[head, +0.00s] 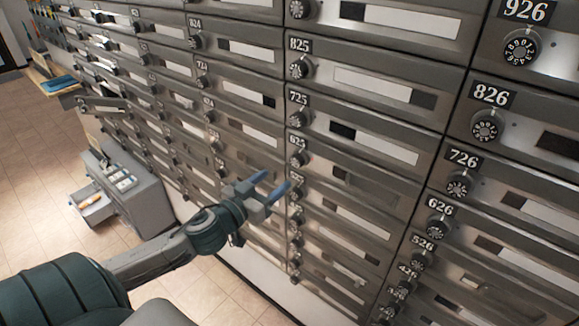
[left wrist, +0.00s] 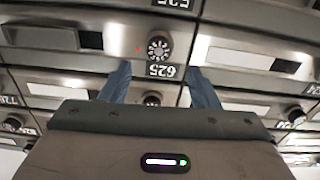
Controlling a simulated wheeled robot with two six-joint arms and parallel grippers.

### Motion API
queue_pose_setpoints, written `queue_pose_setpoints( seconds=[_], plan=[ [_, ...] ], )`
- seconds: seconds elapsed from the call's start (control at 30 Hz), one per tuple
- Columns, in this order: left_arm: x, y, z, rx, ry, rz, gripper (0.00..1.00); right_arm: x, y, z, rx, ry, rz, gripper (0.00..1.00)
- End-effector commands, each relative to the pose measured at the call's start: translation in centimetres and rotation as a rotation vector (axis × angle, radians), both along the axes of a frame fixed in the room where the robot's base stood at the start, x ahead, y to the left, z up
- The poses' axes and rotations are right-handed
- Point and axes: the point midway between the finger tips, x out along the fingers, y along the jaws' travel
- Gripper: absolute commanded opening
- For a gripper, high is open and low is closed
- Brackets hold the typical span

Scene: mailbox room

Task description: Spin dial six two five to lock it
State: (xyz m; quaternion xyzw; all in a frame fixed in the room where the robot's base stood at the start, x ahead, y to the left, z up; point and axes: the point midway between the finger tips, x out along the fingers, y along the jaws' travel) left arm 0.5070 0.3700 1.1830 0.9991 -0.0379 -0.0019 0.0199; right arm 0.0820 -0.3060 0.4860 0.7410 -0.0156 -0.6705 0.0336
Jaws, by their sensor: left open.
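The dial of box 625 (left wrist: 158,47) is a round black knob with pale digits. It shows in the left wrist view, just above its number plate (left wrist: 160,71), between and beyond my fingertips. In the head view this dial (head: 298,158) is small, in the column below 725. My left gripper (head: 272,181) is open, with its two blue fingers pointing at the mailbox wall, left of and below that dial in the picture. In the left wrist view the fingers (left wrist: 161,77) straddle the 625 plate with nothing between them. My right gripper is not in view.
The metal mailbox wall (head: 365,50) fills most of the head view, with several rows of protruding dials, such as 725 (head: 299,117) and 626 (head: 437,230). A grey cabinet (head: 125,190) with an open drawer (head: 92,208) stands at left. Tiled floor (head: 40,150) is open beside it.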

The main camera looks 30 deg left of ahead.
Motion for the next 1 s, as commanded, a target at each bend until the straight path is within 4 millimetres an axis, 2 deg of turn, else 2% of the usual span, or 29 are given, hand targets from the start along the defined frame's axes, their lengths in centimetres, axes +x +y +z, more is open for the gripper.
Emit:
queue_pose_setpoints(
  seconds=[0.6, 1.0],
  plan=[
    [6.4, -0.5, 0.2, -0.005, -0.002, -0.001, 0.56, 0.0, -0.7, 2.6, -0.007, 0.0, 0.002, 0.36],
    [7.2, -0.7, 0.1, -0.001, -0.002, -0.003, 0.56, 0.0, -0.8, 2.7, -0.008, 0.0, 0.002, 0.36]
  ],
)
